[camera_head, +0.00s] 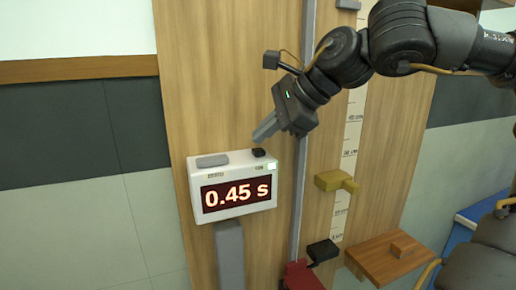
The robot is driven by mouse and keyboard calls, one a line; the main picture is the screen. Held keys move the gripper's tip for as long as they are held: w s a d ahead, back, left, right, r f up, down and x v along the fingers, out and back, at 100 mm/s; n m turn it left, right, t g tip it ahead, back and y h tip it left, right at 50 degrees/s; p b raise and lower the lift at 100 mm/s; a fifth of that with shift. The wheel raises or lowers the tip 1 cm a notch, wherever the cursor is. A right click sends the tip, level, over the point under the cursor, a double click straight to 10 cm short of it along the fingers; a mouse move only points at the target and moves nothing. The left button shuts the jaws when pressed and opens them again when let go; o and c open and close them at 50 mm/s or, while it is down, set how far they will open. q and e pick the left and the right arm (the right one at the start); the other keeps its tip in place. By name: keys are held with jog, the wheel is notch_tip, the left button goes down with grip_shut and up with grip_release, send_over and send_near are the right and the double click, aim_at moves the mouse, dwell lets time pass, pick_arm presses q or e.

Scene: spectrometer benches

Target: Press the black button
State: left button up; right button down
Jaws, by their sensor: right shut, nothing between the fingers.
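A white timer box (232,186) stands on a grey post and shows "0.45 s" in its display. The small black button (259,153) sits on the right of the box's top. A flat grey key (212,161) lies on the left of the top. My right gripper (262,136) comes in from the upper right. It is shut and empty, with its fingertips just above the black button. A small gap seems to show between tips and button, but I cannot tell the depth. My left gripper is not in view.
Behind the box is a wooden board with a vertical metal rail (298,190) and a marked scale (347,165). A yellow block (336,181), a black block (322,251) and a red base (302,276) are right of the box. A wooden shelf (388,258) juts out at lower right.

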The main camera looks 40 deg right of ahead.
aim_at(264, 150)
dwell(0.4)
jog(key=shift+f+b, duration=0.45)
jog(key=shift+f, duration=0.25)
dwell(0.3)
jog(key=shift+r, duration=0.15)
jog(key=shift+r+p, duration=0.3)
jog(key=shift+r, duration=0.25)
notch_tip(264, 150, up, 6)
jog(key=p, duration=0.4)
jog(key=shift+p, duration=0.3)
dwell(0.4)
